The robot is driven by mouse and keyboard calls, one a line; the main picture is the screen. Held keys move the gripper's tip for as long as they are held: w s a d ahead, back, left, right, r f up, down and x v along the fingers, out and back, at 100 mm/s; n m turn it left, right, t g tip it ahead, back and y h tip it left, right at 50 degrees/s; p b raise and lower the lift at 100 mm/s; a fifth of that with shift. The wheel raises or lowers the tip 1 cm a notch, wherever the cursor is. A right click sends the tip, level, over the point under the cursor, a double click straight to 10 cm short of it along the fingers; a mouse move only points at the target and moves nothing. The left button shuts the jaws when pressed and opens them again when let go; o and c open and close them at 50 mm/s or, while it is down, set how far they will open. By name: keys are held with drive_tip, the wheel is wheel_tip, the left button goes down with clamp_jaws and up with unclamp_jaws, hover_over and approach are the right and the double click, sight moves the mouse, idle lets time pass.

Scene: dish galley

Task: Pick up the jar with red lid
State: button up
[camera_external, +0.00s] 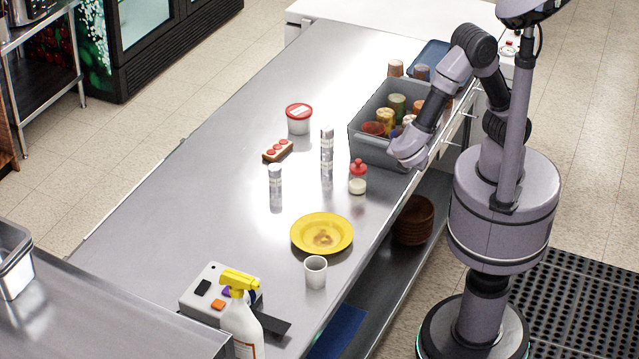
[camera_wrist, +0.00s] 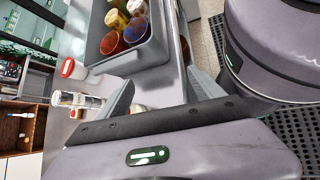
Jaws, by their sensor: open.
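A small clear jar with a red knobbed lid (camera_external: 358,179) stands upright on the steel counter, holding something pale. A wider white tub with a flat red lid (camera_external: 298,121) stands farther back; it also shows in the wrist view (camera_wrist: 72,69). My gripper (camera_external: 404,158) is above the counter's right side, by the grey bin, up and right of the small jar. In the wrist view my gripper (camera_wrist: 160,82) has its fingers apart with nothing held. A small red and white piece by the left finger may be the small jar, mostly hidden.
A grey bin (camera_external: 357,142) of cups stands close to my gripper. Two shakers (camera_external: 327,145) (camera_external: 275,184), a yellow plate (camera_external: 310,246), a white cup (camera_external: 316,273) and a spray bottle (camera_external: 240,318) stand on the counter (camera_external: 215,190). Its left side is mostly clear.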

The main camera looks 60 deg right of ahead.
sight(363, 181)
drive_tip(key=s+a+f+n+t+p, duration=0.1)
drive_tip(key=a+f+n+t, duration=0.4)
drive_tip(key=a+n+t, duration=0.55)
drive_tip(key=shift+n+g+y, duration=0.4)
drive_tip(key=shift+n+g, duration=0.15)
drive_tip(key=shift+g, duration=0.3)
drive_tip(key=b+x, duration=0.2)
drive_tip(key=x, duration=0.3)
drive_tip(key=b+x, duration=0.2)
drive_tip(key=x, duration=0.4)
drive_tip(key=a+b+x, duration=0.1)
drive_tip(key=b+x, duration=0.1)
drive_tip(key=x, duration=0.3)
drive_tip(key=shift+w+d+f, duration=0.2)
drive_tip(key=shift+w+f, duration=0.2)
drive_tip(key=shift+w, duration=0.1)
drive_tip(key=shift+r, duration=0.1)
clamp_jaws()
